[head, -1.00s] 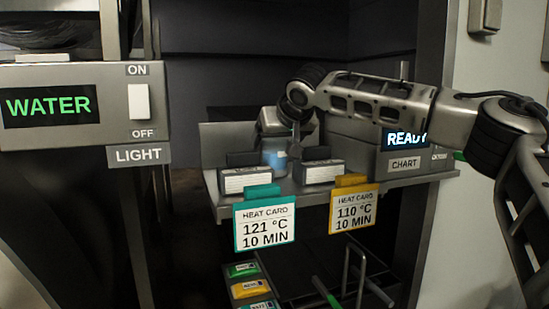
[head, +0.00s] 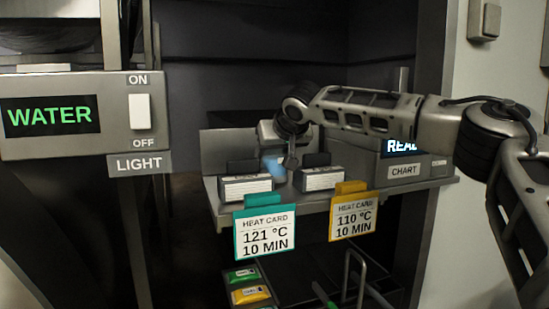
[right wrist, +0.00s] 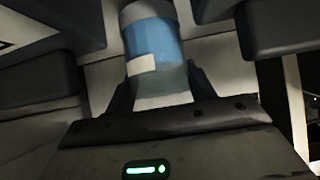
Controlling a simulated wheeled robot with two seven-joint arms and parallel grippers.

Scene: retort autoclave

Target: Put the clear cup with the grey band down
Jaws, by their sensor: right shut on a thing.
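The clear cup (head: 274,167) shows as a small light blue patch behind the two labelled blocks on the grey shelf, partly hidden by my right gripper (head: 283,158). In the right wrist view the cup (right wrist: 152,42) has blue contents, a white label and a grey part at its top. My right gripper (right wrist: 160,88) is shut on it, with a finger on each side. The cup looks slightly tilted in the head view. Whether its base touches the shelf cannot be seen. My left gripper is not in view.
The grey shelf (head: 415,184) carries two dark blocks with white labels (head: 246,188) (head: 321,180) in front of the cup. A green heat card (head: 265,233) and a yellow heat card (head: 353,217) hang at its front edge. A display box with a CHART label (head: 404,171) stands right.

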